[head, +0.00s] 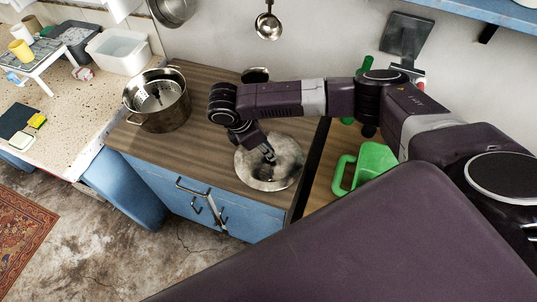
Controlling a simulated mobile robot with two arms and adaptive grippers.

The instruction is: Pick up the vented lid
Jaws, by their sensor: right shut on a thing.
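The vented lid (256,177) is a round, shiny metal disc near the front right of the wood-topped cabinet in the head view. My right gripper (268,154) reaches down over its middle and is shut on it, seemingly at its top. The fingers hide the lid's centre, so its handle and vent are not clear. I cannot tell whether the lid rests on the top or is held just above it. My left gripper is not in view.
A green jug (370,160) is right of the lid. A white basin (118,50) sits on the speckled counter. A ladle (268,24) hangs on the wall.

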